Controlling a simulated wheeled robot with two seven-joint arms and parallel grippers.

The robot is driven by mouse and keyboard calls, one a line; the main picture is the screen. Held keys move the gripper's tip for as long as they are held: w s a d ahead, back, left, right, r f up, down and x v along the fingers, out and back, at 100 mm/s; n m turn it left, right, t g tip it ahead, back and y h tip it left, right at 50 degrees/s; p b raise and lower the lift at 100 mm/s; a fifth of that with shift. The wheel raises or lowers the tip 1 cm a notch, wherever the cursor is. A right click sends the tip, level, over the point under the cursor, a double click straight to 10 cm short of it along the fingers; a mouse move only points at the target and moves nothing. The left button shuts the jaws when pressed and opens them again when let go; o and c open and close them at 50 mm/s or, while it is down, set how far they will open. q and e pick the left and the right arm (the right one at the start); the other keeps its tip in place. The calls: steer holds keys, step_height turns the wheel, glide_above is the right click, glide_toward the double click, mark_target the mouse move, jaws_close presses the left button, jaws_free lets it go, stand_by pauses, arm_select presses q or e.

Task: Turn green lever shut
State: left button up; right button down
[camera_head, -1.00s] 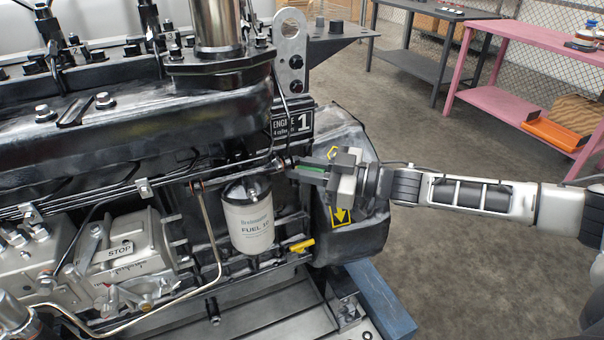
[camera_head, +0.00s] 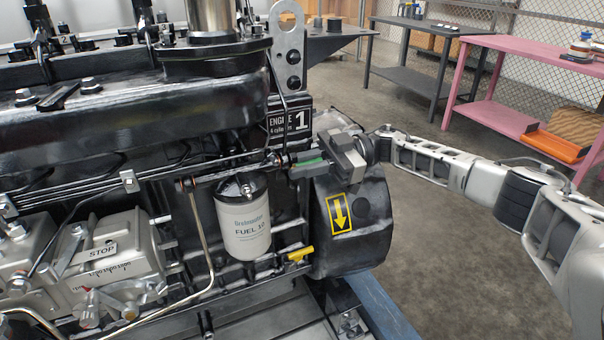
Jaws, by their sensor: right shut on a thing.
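The green lever (camera_head: 309,163) shows as a short green strip on the right side of the engine, just right of the fuel line fitting (camera_head: 277,159). My right gripper (camera_head: 312,165) comes in from the right and is shut on the green lever. Its fingers cover most of the lever, so the lever's exact angle is hard to tell. My left gripper is not in view.
The Engine 1 plate (camera_head: 290,123) is just above. A pink table (camera_head: 510,119) and grey table (camera_head: 408,81) stand behind, with open floor between.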

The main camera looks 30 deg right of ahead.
steer(key=shift+w+r, duration=0.1)
steer(key=shift+r, duration=0.05)
stand_by(0.3)
steer(key=c, duration=1.5)
jaws_free()
steer(key=shift+a, duration=0.1)
steer(key=shift+o, duration=0.2)
